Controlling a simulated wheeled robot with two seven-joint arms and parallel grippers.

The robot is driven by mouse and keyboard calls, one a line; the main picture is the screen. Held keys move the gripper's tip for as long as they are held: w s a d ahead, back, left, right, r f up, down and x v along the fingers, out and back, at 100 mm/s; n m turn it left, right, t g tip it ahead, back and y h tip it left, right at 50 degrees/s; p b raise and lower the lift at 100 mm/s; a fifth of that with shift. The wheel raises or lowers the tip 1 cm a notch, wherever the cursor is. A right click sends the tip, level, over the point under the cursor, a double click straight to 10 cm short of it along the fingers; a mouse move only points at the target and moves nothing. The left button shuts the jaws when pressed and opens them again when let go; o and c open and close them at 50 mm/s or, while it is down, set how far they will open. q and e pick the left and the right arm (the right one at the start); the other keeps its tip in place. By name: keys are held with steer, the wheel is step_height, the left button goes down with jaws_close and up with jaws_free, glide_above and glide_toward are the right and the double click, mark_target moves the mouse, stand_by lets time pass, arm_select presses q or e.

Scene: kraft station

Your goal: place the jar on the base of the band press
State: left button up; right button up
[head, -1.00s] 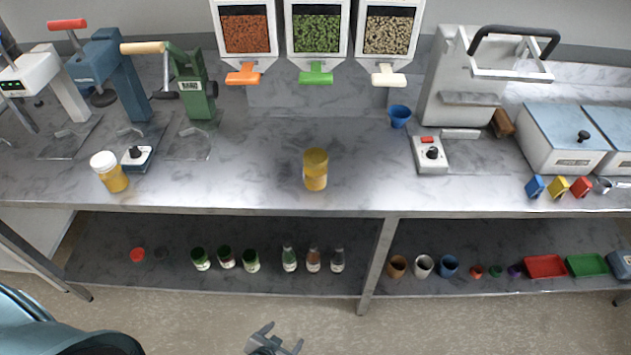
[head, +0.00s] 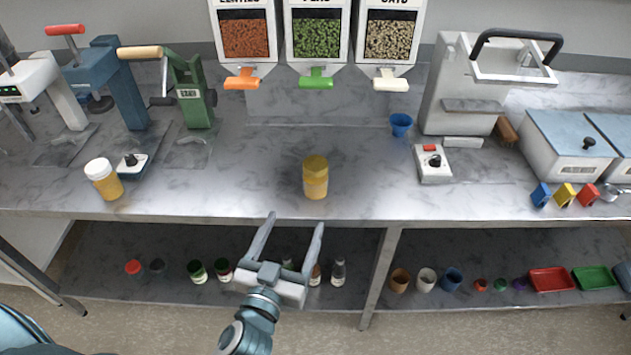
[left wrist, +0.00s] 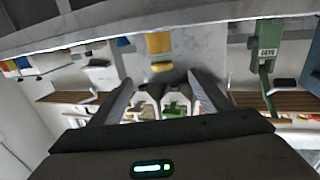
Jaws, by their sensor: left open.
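A yellow jar with a gold lid (head: 315,178) stands upright near the middle of the bench. It also shows in the left wrist view (left wrist: 160,45). A second yellow jar, with a white lid (head: 103,180), stands at the left. My left gripper (head: 296,220) is open and empty, in front of the bench edge and apart from the gold-lidded jar. Three lever presses stand at the back left: a white one (head: 45,88), a blue one (head: 125,85) and a green one (head: 195,92). I cannot tell by label which is the band press. My right gripper is out of view.
Three dispensers (head: 317,40) hang at the back. A blue funnel (head: 400,124), a switch box (head: 433,163) and a large white machine (head: 455,85) stand to the right. A small control box (head: 132,165) sits beside the white-lidded jar. The lower shelf (head: 120,240) holds bottles, cups and trays.

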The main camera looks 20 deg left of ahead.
mark_target(312, 182)
arm_select(q)
steer(key=shift+w, duration=0.15)
steer(key=w+p, duration=0.4)
steer(key=w, duration=0.6)
steer(key=shift+w+a, duration=0.1)
steer(key=shift+w, duration=0.3)
steer(key=shift+w+f+p, duration=0.15)
steer(key=shift+w+p, duration=0.2)
steer(key=shift+w, duration=0.25)
steer(key=shift+w+a+p, duration=0.1)
steer(key=shift+w+p, duration=0.35)
steer(key=shift+w, duration=0.2)
steer(key=w, duration=0.1)
steer(key=w+p, duration=0.1)
steer(key=shift+w+a+f, duration=0.1)
steer(key=shift+w+f, duration=0.2)
steer(key=shift+w, duration=0.1)
steer(key=shift+w+f, duration=0.15)
steer(key=shift+w, duration=0.4)
